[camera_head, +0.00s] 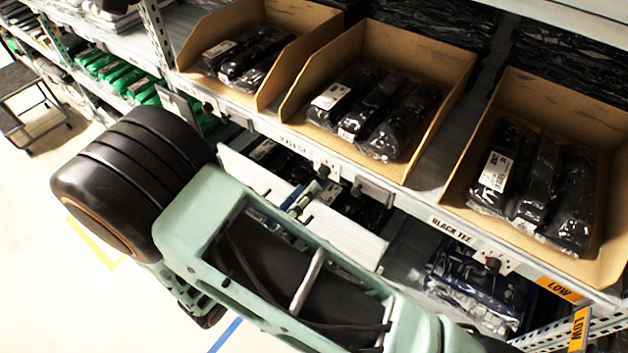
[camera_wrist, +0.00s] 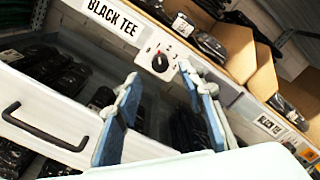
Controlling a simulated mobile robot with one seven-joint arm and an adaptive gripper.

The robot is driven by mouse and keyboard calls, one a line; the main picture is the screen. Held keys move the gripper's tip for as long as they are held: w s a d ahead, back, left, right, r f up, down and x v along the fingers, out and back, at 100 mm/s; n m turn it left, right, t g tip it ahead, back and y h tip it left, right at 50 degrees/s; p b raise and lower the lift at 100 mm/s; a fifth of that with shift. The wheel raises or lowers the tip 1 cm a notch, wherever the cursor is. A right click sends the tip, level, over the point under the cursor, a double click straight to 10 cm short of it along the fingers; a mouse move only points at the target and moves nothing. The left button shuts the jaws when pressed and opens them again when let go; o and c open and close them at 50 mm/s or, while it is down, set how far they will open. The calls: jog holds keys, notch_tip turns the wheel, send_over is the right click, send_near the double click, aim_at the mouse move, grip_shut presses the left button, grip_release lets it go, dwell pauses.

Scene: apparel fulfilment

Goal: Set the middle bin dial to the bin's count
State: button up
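The middle bin (camera_head: 455,75) is an open cardboard box on the shelf. It appears to hold three dark plastic-wrapped packs (camera_head: 370,105) side by side, one with a white label. Its dial (camera_head: 324,169) is on the shelf edge below. In the wrist view a black dial (camera_wrist: 160,62) with a red mark sits on a white plate right of a BLACK TEE label (camera_wrist: 112,18); it appears to be the middle one. Its setting is too small to read. My gripper (camera_wrist: 160,80) is open and empty, its blue-padded fingers apart below and around the dial, not visibly touching it.
A left bin (camera_head: 275,78) and a right bin (camera_head: 610,185) also hold dark packs. White panels (camera_head: 340,235) and packs lie under the shelf edge. A drawer handle (camera_wrist: 45,128) shows at left in the wrist view.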

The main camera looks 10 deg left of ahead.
jog(key=v, duration=0.6)
jog(key=shift+s+a, duration=0.15)
jog(key=shift+s, duration=0.15)
